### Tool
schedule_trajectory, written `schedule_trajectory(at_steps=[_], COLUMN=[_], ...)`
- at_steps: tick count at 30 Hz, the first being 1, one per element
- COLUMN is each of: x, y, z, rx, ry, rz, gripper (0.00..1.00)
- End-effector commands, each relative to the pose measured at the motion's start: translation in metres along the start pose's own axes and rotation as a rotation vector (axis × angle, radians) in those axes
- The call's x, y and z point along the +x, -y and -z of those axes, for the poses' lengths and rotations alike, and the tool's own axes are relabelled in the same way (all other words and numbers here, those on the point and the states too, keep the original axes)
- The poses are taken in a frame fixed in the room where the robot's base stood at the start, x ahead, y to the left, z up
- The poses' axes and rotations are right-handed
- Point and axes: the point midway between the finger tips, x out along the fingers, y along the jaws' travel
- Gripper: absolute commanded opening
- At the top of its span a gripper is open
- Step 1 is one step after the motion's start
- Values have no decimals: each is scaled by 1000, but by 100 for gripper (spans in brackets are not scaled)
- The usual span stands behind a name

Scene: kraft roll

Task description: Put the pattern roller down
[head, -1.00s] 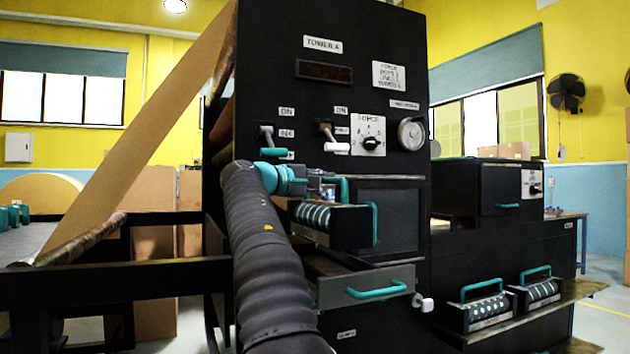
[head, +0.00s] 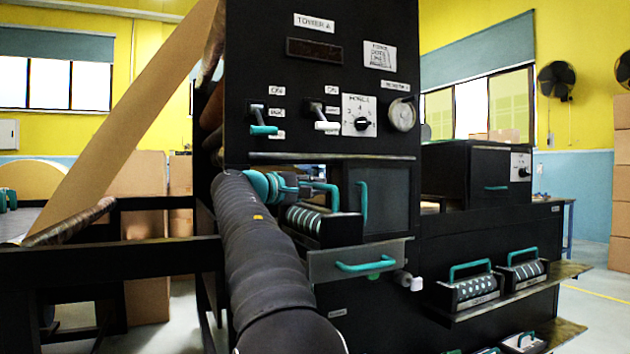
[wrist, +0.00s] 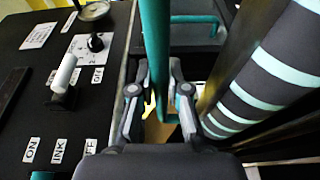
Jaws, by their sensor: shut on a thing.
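The pattern roller (head: 322,224) is a black cassette holding a dark roller with pale teal stripes, under a teal bar handle. My gripper (head: 310,187) is shut on that handle, and the cassette hangs level at the front of Tower A (head: 300,70), just above the grey drawer (head: 358,262). In the wrist view my fingers (wrist: 158,98) close on the teal handle (wrist: 157,45), with the striped roller (wrist: 262,80) to the right. I cannot tell whether the cassette touches anything beneath it.
A lower right shelf (head: 545,281) bears two similar cassettes, one dotted (head: 473,286) and one striped (head: 524,267). More cassettes show at the bottom edge. A door with a teal handle (head: 364,201) is right of the held roller. Lever switches (head: 262,118) are above my gripper.

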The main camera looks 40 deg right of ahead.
Motion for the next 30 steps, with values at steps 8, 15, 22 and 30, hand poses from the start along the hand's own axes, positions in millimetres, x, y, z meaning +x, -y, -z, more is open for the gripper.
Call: schedule_trajectory(at_steps=[8,15,22,30], x=[0,0,0,-6], y=[1,6,6,4], z=[-1,0,0,1], rx=[3,-1,-1,-1], ry=[-1,0,0,-2], rz=[-4,0,0,0], gripper=[0,22,40,40])
